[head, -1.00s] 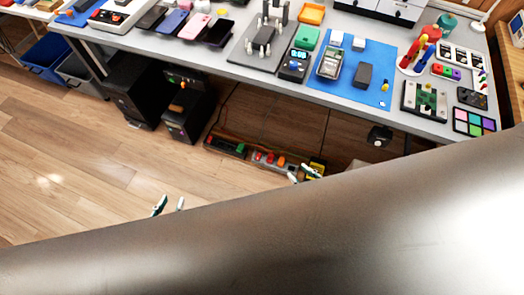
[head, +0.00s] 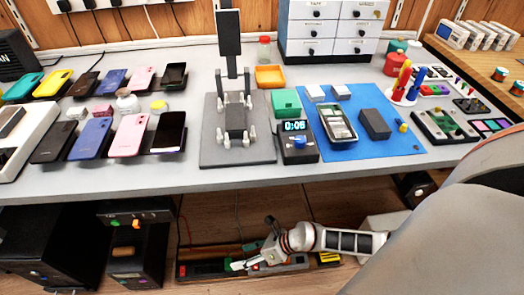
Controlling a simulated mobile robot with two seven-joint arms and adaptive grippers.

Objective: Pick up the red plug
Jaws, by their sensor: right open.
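A long low tray (head: 180,277) stands on the floor under the bench, with several small coloured parts in it. A red part (head: 207,267) shows in it, left of my gripper; I cannot tell if this is the red plug. My right gripper (head: 240,265) is open over the middle of the tray, reaching in from the right with its fingers pointing left. The gripper and its arm hide part of the tray. A green part (head: 250,246) shows just behind the fingers. My left gripper is not in view.
The grey bench (head: 150,180) overhangs the tray. It carries several phones, a stand (head: 236,125), a timer (head: 297,142) and a blue mat (head: 350,152). Dark boxes (head: 130,255) stand on the floor left of the tray. My arm covers the lower right.

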